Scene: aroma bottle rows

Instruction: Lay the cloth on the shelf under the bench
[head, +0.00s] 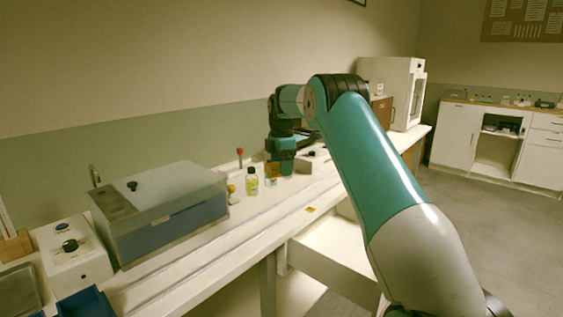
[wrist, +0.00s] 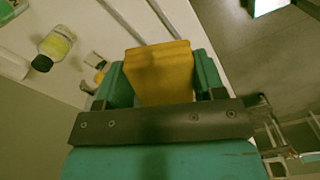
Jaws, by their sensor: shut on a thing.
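My gripper (head: 276,165) is above the bench top, near its back, with its fingers pointing down. It is shut on a folded yellow-orange cloth (wrist: 158,72), which stands between the two teal fingers in the wrist view. In the head view only a small orange part of the cloth (head: 271,171) shows below the gripper. The long white bench (head: 225,243) runs along the wall. A pale flat surface (head: 345,245) shows below the bench top, partly hidden by my arm; it looks like the shelf.
A yellow bottle with a dark cap (head: 252,182) stands just left of the gripper; it also shows in the wrist view (wrist: 56,45). A lidded bath (head: 170,215) and a white device (head: 75,258) are farther left. A white cabinet (head: 402,92) stands behind my arm. Floor is free at right.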

